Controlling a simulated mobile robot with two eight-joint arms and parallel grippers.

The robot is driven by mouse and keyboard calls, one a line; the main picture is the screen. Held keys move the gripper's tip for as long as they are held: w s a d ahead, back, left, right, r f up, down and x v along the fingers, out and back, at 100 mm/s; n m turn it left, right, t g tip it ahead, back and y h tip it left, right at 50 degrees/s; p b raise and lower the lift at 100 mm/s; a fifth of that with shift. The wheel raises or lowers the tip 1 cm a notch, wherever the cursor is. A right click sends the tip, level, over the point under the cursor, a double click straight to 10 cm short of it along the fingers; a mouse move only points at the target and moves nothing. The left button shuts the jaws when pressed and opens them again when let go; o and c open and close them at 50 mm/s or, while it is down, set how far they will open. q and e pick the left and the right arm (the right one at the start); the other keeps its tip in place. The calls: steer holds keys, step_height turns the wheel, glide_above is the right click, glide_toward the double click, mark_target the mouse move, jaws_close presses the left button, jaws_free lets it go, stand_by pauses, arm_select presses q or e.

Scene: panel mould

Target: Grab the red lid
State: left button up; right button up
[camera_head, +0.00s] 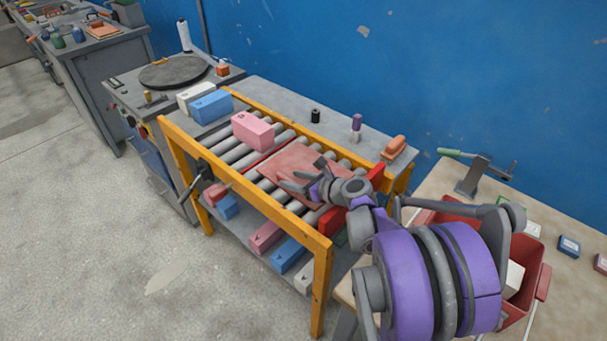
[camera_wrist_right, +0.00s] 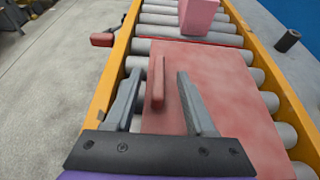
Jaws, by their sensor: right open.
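The red lid is a flat, pale red panel (camera_head: 297,160) lying on the roller conveyor. It fills much of the right wrist view (camera_wrist_right: 222,85), where a raised red bar handle (camera_wrist_right: 156,84) stands near its left side. My right gripper (camera_head: 303,177) is open over the lid. In the right wrist view the fingers of the right gripper (camera_wrist_right: 158,76) appear on either side of the handle, with visible gaps to it. How far the fingertips are above the panel is unclear. My left gripper is not in view.
A pink block (camera_head: 253,130) sits on the rollers beyond the lid. Yellow rails (camera_head: 240,193) border the conveyor. Several pink, blue and white blocks lie on the shelf below. A black cylinder (camera_head: 315,115) stands on the back ledge. A red bin (camera_head: 534,272) is at right.

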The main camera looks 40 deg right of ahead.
mark_target(287, 178)
steer(key=x, duration=0.5)
steer(key=shift+b, duration=0.35)
jaws_close()
